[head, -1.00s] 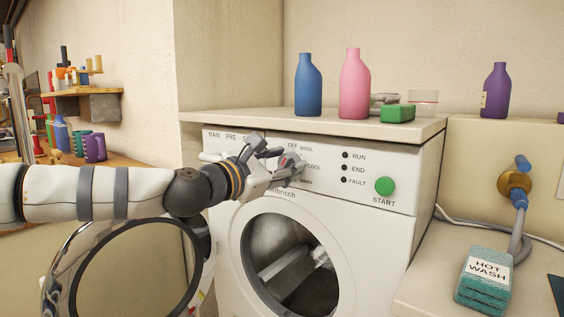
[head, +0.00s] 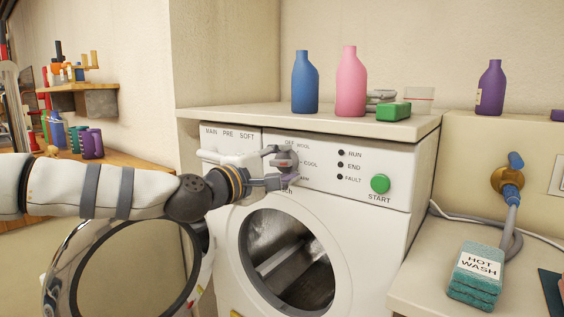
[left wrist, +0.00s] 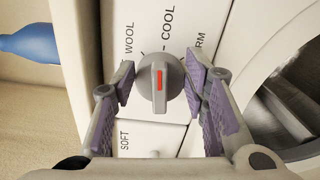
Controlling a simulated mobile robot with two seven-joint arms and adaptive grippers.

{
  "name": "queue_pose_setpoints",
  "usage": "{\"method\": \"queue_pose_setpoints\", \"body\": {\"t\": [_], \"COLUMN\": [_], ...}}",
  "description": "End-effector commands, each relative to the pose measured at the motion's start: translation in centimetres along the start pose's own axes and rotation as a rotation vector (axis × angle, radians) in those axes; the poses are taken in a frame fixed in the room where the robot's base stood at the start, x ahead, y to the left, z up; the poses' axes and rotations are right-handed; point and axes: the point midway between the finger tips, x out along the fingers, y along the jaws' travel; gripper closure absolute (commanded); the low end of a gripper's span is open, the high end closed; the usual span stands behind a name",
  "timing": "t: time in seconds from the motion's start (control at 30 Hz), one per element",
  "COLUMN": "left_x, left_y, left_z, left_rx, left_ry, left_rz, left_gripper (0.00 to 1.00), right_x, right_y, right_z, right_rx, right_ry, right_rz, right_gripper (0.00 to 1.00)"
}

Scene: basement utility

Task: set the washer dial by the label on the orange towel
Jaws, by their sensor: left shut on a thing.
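The washer dial (head: 285,160) is a grey knob on the white washer's front panel. It also shows in the left wrist view (left wrist: 160,90), where its red mark points up, roughly at the word COOL. WOOL and part of WARM stand to either side of COOL. My left gripper (head: 284,165) is at the dial, one finger above and one below it. In the left wrist view the gripper (left wrist: 165,95) has its purple pads on both sides of the knob, shut on it. No orange towel shows. My right gripper is out of view.
The washer's round door (head: 65,270) stands open at the left. A green START button (head: 380,184) is right of the dial. Bottles, blue (head: 305,85) and pink (head: 351,85), stand on top. A folded teal cloth (head: 474,290) labelled HOT WASH lies at the right.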

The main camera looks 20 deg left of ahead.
Motion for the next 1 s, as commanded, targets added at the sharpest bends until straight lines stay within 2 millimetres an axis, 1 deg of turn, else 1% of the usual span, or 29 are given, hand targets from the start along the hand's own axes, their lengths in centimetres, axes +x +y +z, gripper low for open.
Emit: {"method": "queue_pose_setpoints", "body": {"t": [0.1, 0.33, 0.87, 0.9, 0.97, 1.0], "left_x": [0.0, 0.0, 0.01, 0.01, 0.01, 0.01], "left_y": [0.18, 0.1, 0.1, 0.11, 0.11, 0.09], "left_z": [-0.09, -0.13, -0.17, -0.17, -0.17, -0.15], "left_rx": [0.058, 0.127, 0.149, 0.149, 0.149, 0.149], "left_ry": [0.003, 0.004, 0.005, 0.005, 0.005, 0.004], "left_rz": [0.004, 0.005, 0.006, 0.006, 0.006, 0.006], "left_gripper": [0.87, 0.87, 0.87, 0.57, 0.44, 0.41], "right_x": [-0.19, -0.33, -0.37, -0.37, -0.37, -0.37], "right_y": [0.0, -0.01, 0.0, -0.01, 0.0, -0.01], "right_z": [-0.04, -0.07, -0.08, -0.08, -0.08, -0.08], "right_rx": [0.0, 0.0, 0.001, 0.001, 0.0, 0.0], "right_ry": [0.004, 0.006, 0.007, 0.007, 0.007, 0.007], "right_rz": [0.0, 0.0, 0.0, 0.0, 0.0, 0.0], "right_gripper": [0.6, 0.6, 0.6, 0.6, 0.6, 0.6]}}
